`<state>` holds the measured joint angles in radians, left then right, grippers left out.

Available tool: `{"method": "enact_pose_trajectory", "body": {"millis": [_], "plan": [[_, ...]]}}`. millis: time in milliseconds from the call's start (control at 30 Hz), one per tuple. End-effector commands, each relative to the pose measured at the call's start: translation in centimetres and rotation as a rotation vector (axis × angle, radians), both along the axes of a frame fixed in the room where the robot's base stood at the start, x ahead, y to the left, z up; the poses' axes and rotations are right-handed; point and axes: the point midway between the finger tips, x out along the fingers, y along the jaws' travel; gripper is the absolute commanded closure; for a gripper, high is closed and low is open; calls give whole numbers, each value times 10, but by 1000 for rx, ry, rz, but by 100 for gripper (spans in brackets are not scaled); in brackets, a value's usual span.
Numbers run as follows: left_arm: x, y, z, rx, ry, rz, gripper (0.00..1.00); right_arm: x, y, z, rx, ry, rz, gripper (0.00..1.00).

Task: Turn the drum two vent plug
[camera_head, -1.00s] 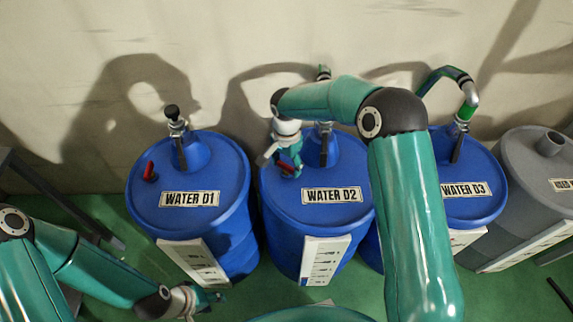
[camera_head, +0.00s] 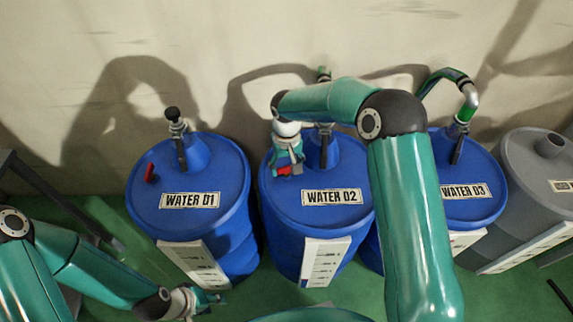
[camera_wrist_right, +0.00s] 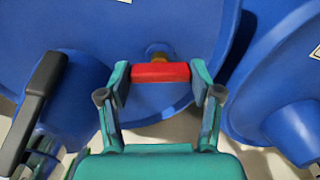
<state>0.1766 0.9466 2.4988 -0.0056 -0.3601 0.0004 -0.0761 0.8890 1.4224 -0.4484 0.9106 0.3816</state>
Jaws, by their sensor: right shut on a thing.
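The drum labelled WATER D2 (camera_head: 332,212) is blue and stands in the middle of the row. Its red vent plug (camera_head: 284,171) is on the left part of the lid, partly covered by my right gripper (camera_head: 288,165). In the right wrist view the red plug handle (camera_wrist_right: 160,72) lies crosswise between the two teal fingers of my right gripper (camera_wrist_right: 161,82), one at each end, and the gripper is shut on it. A brass-coloured stem shows at the plug. My left gripper (camera_head: 212,298) is low at left, in front of drum D1, away from the plug; its fingers are too small to read.
Drum WATER D1 (camera_head: 190,222) with its own red plug (camera_head: 149,172) stands left. Drum WATER D3 (camera_head: 470,210) and a grey drum (camera_head: 530,215) stand right. A black-handled valve (camera_wrist_right: 35,105) is close left of my right gripper. A wall is behind.

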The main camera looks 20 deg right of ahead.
Motion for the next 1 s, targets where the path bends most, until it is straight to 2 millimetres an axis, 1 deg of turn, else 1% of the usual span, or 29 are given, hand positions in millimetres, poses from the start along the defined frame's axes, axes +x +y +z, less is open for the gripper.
{"method": "enact_pose_trajectory", "body": {"millis": [33, 200, 400, 600, 967, 1000], "plan": [[0, 0, 1, 0, 0, 0, 60, 2, -1, 3, 1, -9, 33, 70], [0, 0, 2, 0, 0, 0, 60, 3, -1, 3, 1, -10, 142, 70], [0, 0, 3, 0, 0, 0, 60, 3, -1, 3, 1, -10, 221, 70], [0, 0, 4, 0, 0, 0, 60, 3, 0, 3, 1, -11, 253, 70], [0, 0, 4, 0, 0, 0, 60, 3, 0, 3, 1, -12, 256, 70], [0, 0, 4, 0, 0, 0, 60, 3, 0, 3, 1, -12, 256, 31]]}}
